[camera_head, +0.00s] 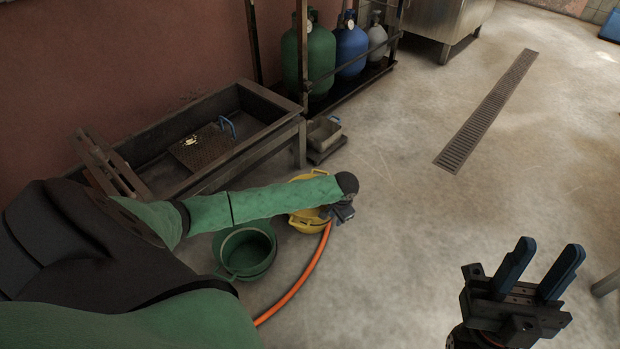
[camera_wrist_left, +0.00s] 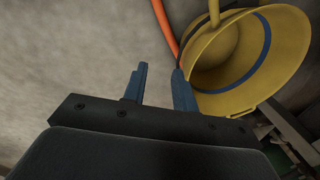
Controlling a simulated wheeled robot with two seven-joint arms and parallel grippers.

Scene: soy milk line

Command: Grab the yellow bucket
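The yellow bucket (camera_head: 307,225) stands on the floor, partly hidden behind my left arm in the head view. In the left wrist view the yellow bucket (camera_wrist_left: 222,62) fills the upper right, with its mouth toward the camera and a blue band inside. My left gripper (camera_wrist_left: 160,85) is open, with a gap between its blue fingers. Its right finger overlaps the bucket's left rim in that view; I cannot tell whether they touch. In the head view my left gripper (camera_head: 338,212) is at the bucket's right side. My right gripper (camera_head: 543,262) is open and empty at the lower right, far from the bucket.
A green bucket (camera_head: 245,252) stands left of the yellow one. An orange hose (camera_head: 302,282) runs along the floor beside the gripper. A metal trough (camera_head: 262,140) and gas cylinders (camera_head: 313,55) are behind. The floor (camera_head: 430,220) to the right is clear, with a drain grate (camera_head: 485,115).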

